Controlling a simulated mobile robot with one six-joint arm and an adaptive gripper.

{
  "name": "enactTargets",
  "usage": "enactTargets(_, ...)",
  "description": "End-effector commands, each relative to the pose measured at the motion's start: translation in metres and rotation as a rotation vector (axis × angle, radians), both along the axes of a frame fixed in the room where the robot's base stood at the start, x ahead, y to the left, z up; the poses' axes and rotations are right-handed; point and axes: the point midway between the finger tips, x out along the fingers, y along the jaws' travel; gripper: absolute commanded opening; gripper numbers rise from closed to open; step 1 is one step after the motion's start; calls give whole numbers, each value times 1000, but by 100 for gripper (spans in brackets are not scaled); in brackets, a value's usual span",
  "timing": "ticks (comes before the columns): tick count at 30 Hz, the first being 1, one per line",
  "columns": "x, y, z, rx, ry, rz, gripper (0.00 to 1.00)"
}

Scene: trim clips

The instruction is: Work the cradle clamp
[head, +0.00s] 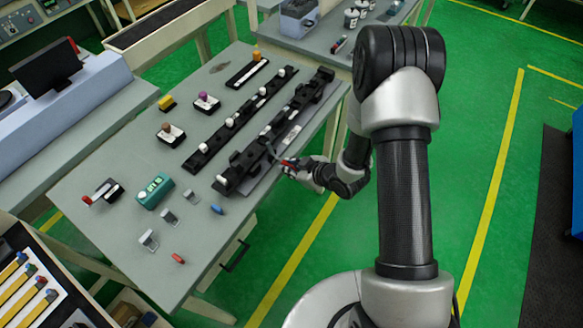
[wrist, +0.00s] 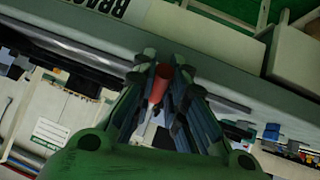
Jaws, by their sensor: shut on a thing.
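The cradle (head: 255,150) is a long black fixture with several raised blocks, lying on a grey plate near the right side of the grey table. My gripper (head: 272,152) reaches in from the right at the cradle's near half. In the wrist view my gripper (wrist: 165,66) is shut on a red clamp handle (wrist: 160,84), which stands between the fingers. A red patch also shows beside the gripper in the head view. The clamp's body is mostly hidden by the fingers, so I cannot tell whether the clamp is open or closed.
A second black rail (head: 240,117) with white pieces lies parallel, left of the cradle. A red-handled device (head: 103,192), a green meter (head: 154,190) and several small parts stand on the table's near left. Green floor lies open to the right.

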Motion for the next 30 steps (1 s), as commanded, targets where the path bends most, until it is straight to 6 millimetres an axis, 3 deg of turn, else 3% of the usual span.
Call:
enactTargets(1, 0, 1, 0, 2, -1, 3, 0)
enactTargets(2, 0, 1, 0, 2, -1, 3, 14)
enactTargets(11, 0, 1, 0, 1, -1, 0, 34)
enactTargets(22, -2, -2, 3, 0, 0, -1, 34)
enactTargets(30, -28, -25, 33, 0, -3, -5, 34)
